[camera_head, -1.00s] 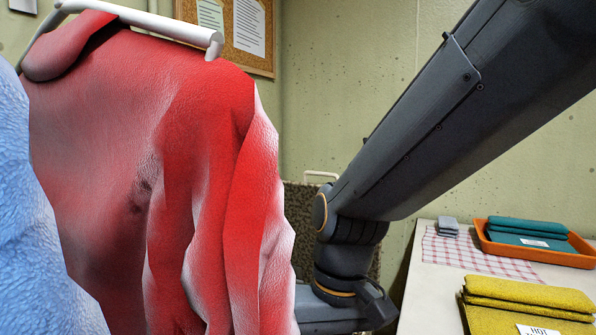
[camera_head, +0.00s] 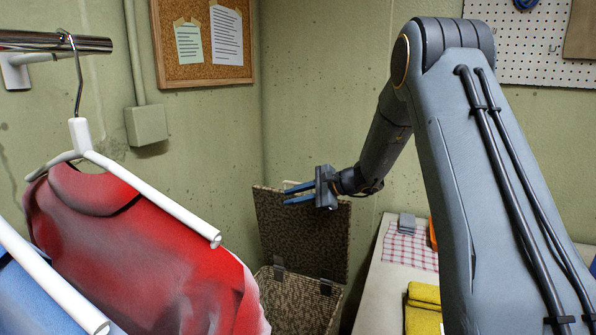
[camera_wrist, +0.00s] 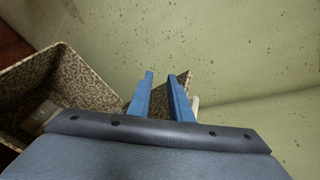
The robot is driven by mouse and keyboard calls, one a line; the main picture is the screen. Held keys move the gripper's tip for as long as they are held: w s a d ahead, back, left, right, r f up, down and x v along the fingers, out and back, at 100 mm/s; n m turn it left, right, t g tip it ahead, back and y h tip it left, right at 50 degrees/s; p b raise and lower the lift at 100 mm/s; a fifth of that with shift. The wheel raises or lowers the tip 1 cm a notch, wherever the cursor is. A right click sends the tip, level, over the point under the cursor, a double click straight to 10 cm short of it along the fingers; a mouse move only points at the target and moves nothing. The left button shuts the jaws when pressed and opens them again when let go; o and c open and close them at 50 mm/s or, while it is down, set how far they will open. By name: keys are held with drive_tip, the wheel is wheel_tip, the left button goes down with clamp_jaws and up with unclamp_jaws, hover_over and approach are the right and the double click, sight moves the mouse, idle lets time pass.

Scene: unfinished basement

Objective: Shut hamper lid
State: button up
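The hamper (camera_head: 295,305) is a brown speckled woven box in the corner. Its lid (camera_head: 300,238) stands open and upright at the back, held by dark hinges. A pale handle (camera_head: 292,184) shows at the lid's top edge. My gripper (camera_head: 285,195) has two blue fingers and is beside the lid's upper edge, pointing left. In the wrist view the fingers (camera_wrist: 160,78) are apart. The lid (camera_wrist: 178,90) shows partly behind and between them, and the hamper's open body (camera_wrist: 70,85) lies to the left. I cannot tell whether the fingers touch the lid.
A red shirt (camera_head: 150,245) and a blue garment (camera_head: 35,305) hang from a rail (camera_head: 55,42) at the left. A table (camera_head: 375,295) with a checked cloth (camera_head: 410,246) and yellow folded towels (camera_head: 424,305) stands right of the hamper. Walls close the corner behind the lid.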

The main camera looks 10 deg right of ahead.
drive_tip(key=w+d+r+m+t+p, duration=0.25)
drive_tip(key=w+d, duration=0.25)
drive_tip(key=d, duration=0.3)
drive_tip(key=shift+m+t+h, duration=0.25)
drive_tip(key=shift+m+h, duration=0.05)
drive_tip(key=shift+m, duration=0.15)
drive_tip(key=shift+d+f+p+x, duration=0.15)
drive_tip(key=shift+p+x, duration=0.4)
drive_tip(key=shift+x, duration=1.55)
drive_tip(key=shift+d+f+p+x, duration=0.1)
drive_tip(key=shift+f+p+x, duration=0.3)
drive_tip(key=shift+x, duration=1.65)
drive_tip(key=shift+r, duration=0.15)
clamp_jaws()
